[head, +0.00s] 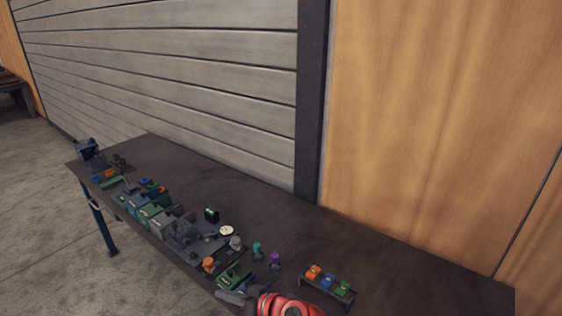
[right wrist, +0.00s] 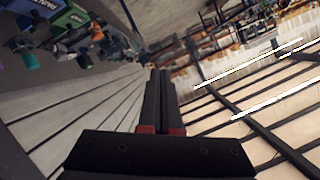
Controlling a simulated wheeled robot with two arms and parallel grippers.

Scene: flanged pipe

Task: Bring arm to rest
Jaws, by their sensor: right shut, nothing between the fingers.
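My right gripper (head: 236,297) shows at the bottom edge of the head view, at the end of my red arm. It is over the front side of the dark table (head: 400,262). In the right wrist view its two black fingers (right wrist: 160,76) are together, with nothing between them. My left gripper is not in either view. Most of my right arm is cut off by the lower edge of the head view.
Several green and grey boxes and fixtures (head: 157,207) crowd the table's front left. A small rack with orange, blue and green blocks (head: 328,281) stands right of my gripper. A blue vise-like thing (head: 88,148) is at the far left. The table's right part is bare, with a wall behind.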

